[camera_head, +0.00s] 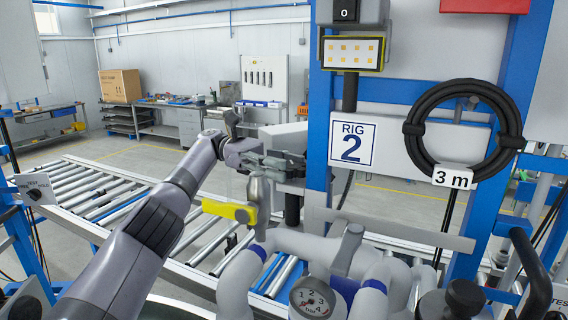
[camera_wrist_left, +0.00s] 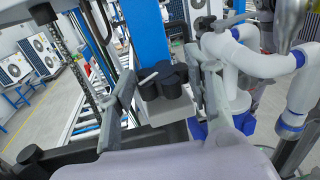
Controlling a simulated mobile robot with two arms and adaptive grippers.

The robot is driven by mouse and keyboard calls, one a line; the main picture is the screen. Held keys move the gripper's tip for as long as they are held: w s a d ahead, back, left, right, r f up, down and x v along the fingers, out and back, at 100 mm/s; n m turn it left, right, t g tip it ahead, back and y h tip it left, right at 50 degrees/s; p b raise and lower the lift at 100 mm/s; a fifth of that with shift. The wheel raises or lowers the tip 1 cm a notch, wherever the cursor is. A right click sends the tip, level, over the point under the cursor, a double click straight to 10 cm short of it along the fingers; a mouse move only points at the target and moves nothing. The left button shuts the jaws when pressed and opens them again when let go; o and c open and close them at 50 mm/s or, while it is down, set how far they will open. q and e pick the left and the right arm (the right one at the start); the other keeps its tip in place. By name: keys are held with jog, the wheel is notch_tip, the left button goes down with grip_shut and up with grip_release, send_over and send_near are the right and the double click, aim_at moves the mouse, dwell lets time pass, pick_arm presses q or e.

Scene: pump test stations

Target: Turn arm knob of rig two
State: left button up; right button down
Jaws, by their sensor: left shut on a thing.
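The black arm knob (camera_wrist_left: 165,80) with a light pointer sits on a grey box of rig two. In the wrist view it stands between the two fingers of my left gripper (camera_wrist_left: 168,92), which is shut on it. In the head view my left gripper (camera_head: 286,162) reaches in from the left to the grey box (camera_head: 285,135), just left of the blue post. The RIG 2 sign (camera_head: 352,144) is right of the gripper. My right gripper is not in view.
A yellow valve lever (camera_head: 230,211) hangs just below the gripper. Pale pipes and a pressure gauge (camera_head: 312,299) fill the lower middle. A black hose coil (camera_head: 465,130) hangs at right. A roller conveyor (camera_head: 100,190) runs behind my left arm.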

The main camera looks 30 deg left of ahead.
pick_arm(q)
jog(key=o, duration=1.1)
jog(key=shift+o, duration=0.2)
jog(key=shift+f, duration=0.1)
